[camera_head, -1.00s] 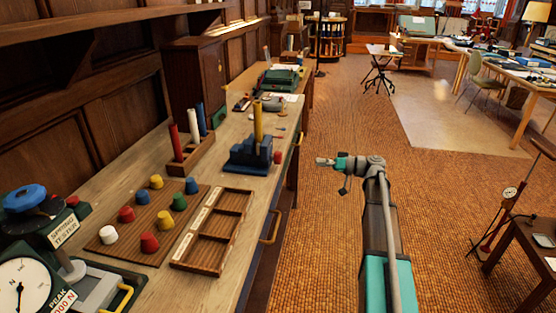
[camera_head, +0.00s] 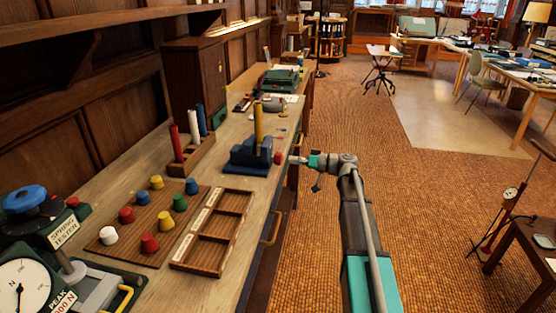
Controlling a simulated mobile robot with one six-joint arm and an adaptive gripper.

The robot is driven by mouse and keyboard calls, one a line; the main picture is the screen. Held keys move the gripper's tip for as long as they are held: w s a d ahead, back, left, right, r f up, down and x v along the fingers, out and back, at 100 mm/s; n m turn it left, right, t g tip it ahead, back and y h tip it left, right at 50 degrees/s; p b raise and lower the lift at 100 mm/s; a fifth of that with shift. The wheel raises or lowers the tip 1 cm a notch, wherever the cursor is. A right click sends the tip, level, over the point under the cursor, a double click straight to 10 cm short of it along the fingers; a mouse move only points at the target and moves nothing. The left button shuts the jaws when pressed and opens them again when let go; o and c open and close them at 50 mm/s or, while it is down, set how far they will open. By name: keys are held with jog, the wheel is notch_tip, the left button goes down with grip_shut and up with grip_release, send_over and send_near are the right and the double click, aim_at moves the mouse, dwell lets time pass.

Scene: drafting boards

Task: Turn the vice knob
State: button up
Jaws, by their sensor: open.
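The blue vice (camera_head: 250,158) stands on the workbench, with a yellow upright cylinder (camera_head: 258,122) at its jaws. Its small red knob (camera_head: 277,157) is on the vice's right side, near the bench's front edge. My gripper (camera_head: 292,159) is just to the right of the knob, pointing left at it. A small gap seems to show between them. The fingers are small in this view. The gripper is open and appears empty.
A wooden rack with red, white and blue cylinders (camera_head: 187,150) stands left of the vice. Coloured knobs on a board (camera_head: 108,250), an empty compartment tray (camera_head: 186,268) and a spring tester (camera_head: 50,262) are nearer.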

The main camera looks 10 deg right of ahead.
aim_at(282, 159)
jog(key=shift+x, duration=2.35)
jog(key=c, duration=1.1)
jog(key=shift+c, duration=0.2)
jog(key=shift+m, duration=0.3)
jog(key=shift+m, duration=1.5)
